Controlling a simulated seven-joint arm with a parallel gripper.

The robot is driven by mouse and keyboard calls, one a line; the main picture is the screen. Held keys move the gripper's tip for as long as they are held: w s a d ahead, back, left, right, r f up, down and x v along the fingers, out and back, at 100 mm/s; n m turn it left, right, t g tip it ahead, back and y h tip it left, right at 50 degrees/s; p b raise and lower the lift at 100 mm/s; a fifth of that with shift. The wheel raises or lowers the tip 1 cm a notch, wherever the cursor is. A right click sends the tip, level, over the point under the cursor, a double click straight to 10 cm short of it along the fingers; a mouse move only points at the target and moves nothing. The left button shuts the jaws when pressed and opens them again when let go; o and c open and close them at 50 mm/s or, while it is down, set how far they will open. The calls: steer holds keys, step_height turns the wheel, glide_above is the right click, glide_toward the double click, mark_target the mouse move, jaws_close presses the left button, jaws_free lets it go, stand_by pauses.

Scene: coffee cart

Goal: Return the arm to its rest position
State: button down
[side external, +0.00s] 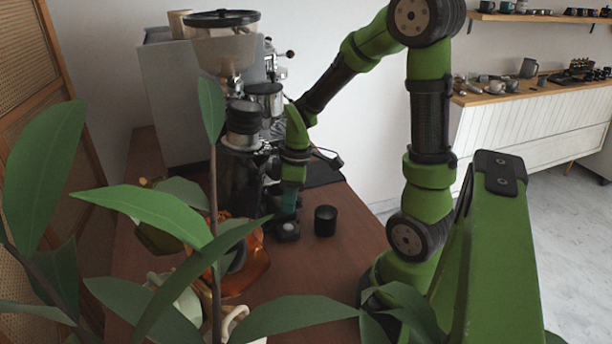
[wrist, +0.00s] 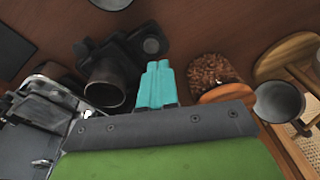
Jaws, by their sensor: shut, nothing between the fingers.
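My arm is green and black and bends down over the wooden cart top (side external: 345,262) in the side external view. My gripper (side external: 289,208) points down beside the coffee machines, just above or in front of a small dark object (side external: 287,231); I cannot tell whether they touch. In the wrist view the teal fingers of my gripper (wrist: 156,82) are together with nothing between them. A dark round holder (wrist: 108,84) is left of the fingers, and a container of brown beans (wrist: 208,70) is to the right.
A grinder (side external: 222,48) and an espresso machine (side external: 165,100) stand behind my gripper. A black cup (side external: 325,220) is to its right. Plant leaves (side external: 145,212) cover the front left. A metal pitcher (wrist: 279,101) is at the wrist view's right. Cart top right of the cup is clear.

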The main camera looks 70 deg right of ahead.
steer(key=s+a+r+m+t, duration=0.2)
steer(key=a+r+m+t, duration=0.1)
steer(key=a+r, duration=0.3)
steer(key=s+a+r+m+t, duration=0.2)
steer(key=a+r+m, duration=0.3)
steer(key=r, duration=0.5)
steer(key=shift+s+a+m+t+y, duration=0.3)
steer(key=shift+a+m+t, duration=0.15)
steer(key=shift+a, duration=0.35)
